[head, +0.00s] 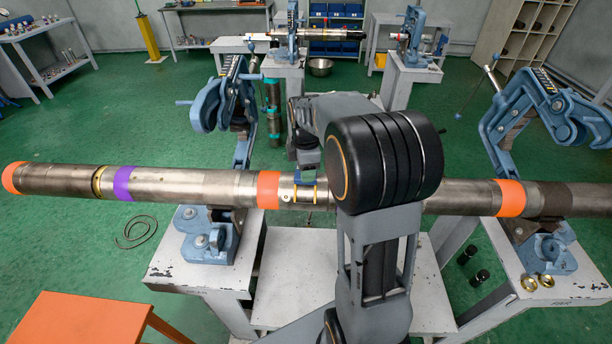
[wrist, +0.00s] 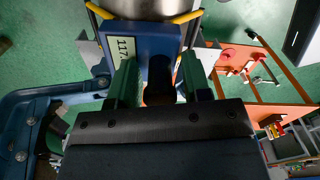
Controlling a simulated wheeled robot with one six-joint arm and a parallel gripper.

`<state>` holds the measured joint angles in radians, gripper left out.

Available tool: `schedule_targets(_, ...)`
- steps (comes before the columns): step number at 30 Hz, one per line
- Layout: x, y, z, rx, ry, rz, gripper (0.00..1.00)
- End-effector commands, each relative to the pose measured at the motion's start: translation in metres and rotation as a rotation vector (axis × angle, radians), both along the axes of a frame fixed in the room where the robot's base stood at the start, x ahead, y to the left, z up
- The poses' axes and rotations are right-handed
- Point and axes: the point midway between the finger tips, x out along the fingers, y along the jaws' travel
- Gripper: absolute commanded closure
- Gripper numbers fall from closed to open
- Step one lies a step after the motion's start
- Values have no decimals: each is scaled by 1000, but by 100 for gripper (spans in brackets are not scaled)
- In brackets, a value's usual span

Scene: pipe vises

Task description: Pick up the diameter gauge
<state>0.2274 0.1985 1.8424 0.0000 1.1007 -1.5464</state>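The diameter gauge is a blue block with a pale label reading 117 and yellow-tipped arms. In the wrist view the gauge (wrist: 150,38) fills the top middle, its yellow arms on either side of the steel pipe (wrist: 140,8). In the head view the gauge (head: 306,183) sits at the pipe (head: 200,187), right of an orange band and partly hidden by my arm. My gripper (wrist: 160,88) has its two fingers spread, one on each side of the gauge's handle. The fingers look apart from it, but contact is hard to judge.
The long pipe rests across two blue vises, left (head: 205,235) and right (head: 545,245), on worn white stands. Their raised arms stand behind the pipe. An orange table (head: 80,322) is at the lower left. Green floor lies open at the left.

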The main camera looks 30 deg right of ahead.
Motion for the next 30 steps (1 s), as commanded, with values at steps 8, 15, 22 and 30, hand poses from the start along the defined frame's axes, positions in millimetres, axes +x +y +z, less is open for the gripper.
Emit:
schedule_targets(8,0,0,0,0,0,0,83)
schedule_targets(15,0,0,0,0,0,0,100)
schedule_targets(22,0,0,1,0,-2,0,100)
schedule_targets(30,1,0,14,-1,-5,0,100)
